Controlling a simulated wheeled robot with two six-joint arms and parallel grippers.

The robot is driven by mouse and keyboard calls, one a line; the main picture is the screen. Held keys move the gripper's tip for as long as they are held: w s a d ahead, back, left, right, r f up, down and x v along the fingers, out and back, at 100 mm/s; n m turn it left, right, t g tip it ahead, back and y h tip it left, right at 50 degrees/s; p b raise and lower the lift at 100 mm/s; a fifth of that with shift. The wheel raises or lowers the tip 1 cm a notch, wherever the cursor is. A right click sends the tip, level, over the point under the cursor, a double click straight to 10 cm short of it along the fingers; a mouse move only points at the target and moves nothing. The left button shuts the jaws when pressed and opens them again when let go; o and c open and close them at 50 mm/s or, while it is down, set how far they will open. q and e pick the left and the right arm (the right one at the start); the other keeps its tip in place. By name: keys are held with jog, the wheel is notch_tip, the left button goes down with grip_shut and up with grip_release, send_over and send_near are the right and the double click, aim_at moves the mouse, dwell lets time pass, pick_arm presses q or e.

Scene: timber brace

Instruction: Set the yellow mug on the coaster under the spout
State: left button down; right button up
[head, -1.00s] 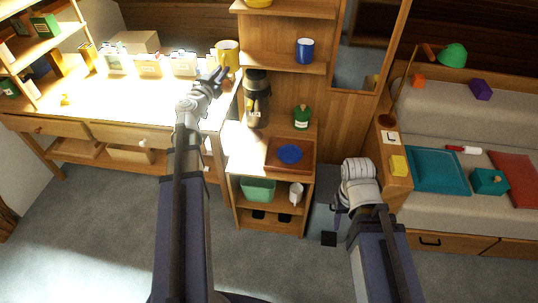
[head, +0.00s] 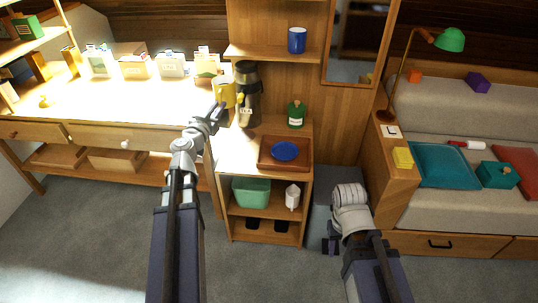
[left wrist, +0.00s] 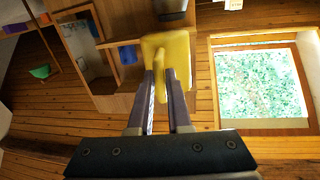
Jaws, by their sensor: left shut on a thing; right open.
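The yellow mug (head: 226,92) is held in my left gripper (head: 219,113), just left of the dark dispenser (head: 249,84) on the wooden cabinet. In the head view the mug overlaps the dispenser's left edge; I cannot tell whether they touch. In the left wrist view, the jaws (left wrist: 164,82) are shut on the yellow mug (left wrist: 178,48) by its handle. The spout and the coaster cannot be made out clearly. My right gripper (head: 332,245) is open and empty, low in front of the grey box beside the cabinet.
A wooden tray (head: 263,163) with a blue dish (head: 285,150) takes up the cabinet's front right. A green bottle (head: 296,115) stands behind it. The cabinet top left of the tray looks clear.

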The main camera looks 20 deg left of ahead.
notch_tip(320, 180, down, 24)
jog(key=b, duration=2.1)
jog(key=shift+b, duration=0.3)
jog(key=shift+w, duration=0.1)
